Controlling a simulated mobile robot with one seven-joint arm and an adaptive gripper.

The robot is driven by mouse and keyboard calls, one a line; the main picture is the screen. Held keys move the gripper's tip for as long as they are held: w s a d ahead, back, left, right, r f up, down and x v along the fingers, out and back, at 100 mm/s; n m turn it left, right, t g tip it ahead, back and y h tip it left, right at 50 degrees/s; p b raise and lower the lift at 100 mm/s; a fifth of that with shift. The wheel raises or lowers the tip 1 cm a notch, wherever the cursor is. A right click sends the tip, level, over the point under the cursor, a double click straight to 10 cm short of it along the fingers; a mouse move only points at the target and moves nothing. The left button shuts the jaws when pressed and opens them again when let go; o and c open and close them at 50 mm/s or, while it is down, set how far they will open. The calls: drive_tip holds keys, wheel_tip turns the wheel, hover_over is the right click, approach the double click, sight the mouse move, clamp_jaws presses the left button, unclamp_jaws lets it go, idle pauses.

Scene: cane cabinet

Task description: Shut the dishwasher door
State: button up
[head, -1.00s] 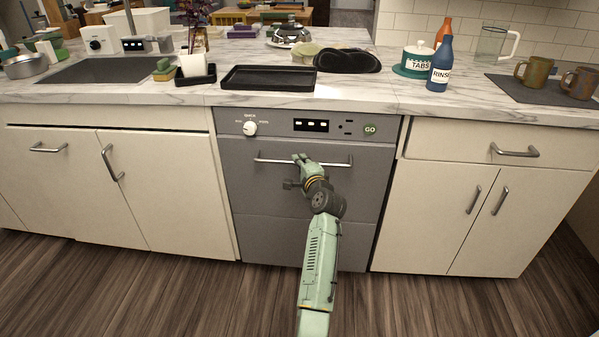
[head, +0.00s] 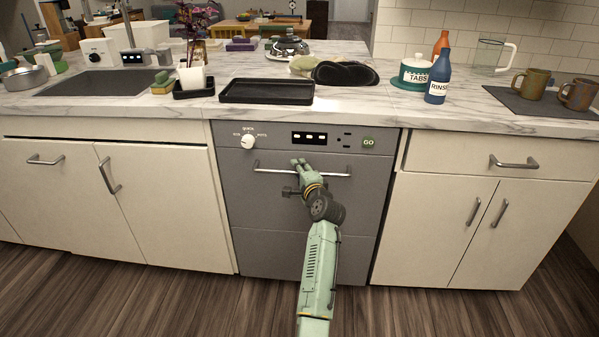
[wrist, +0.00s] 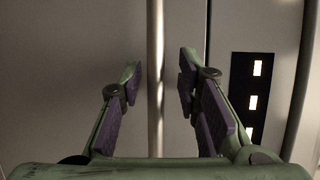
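The grey dishwasher door (head: 265,205) stands upright in the middle of the head view, about in line with the cabinet fronts. I cannot tell whether it is fully latched. Its metal handle (head: 270,170) runs across the top of the door, and in the wrist view the bar (wrist: 156,60) runs up between my fingers. My gripper (head: 300,164) is at the middle of the handle. In the wrist view my gripper (wrist: 160,75) is open, its fingers on both sides of the bar with gaps showing.
The control panel (head: 310,137) with a dial and lit display is above the handle. White cabinets (head: 60,200) flank the dishwasher on both sides. A marble counter above holds a black tray (head: 267,92), a blue bottle (head: 438,80) and mugs. The wooden floor in front is clear.

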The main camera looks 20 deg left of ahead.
drive_tip(key=v, duration=1.2)
idle(0.3)
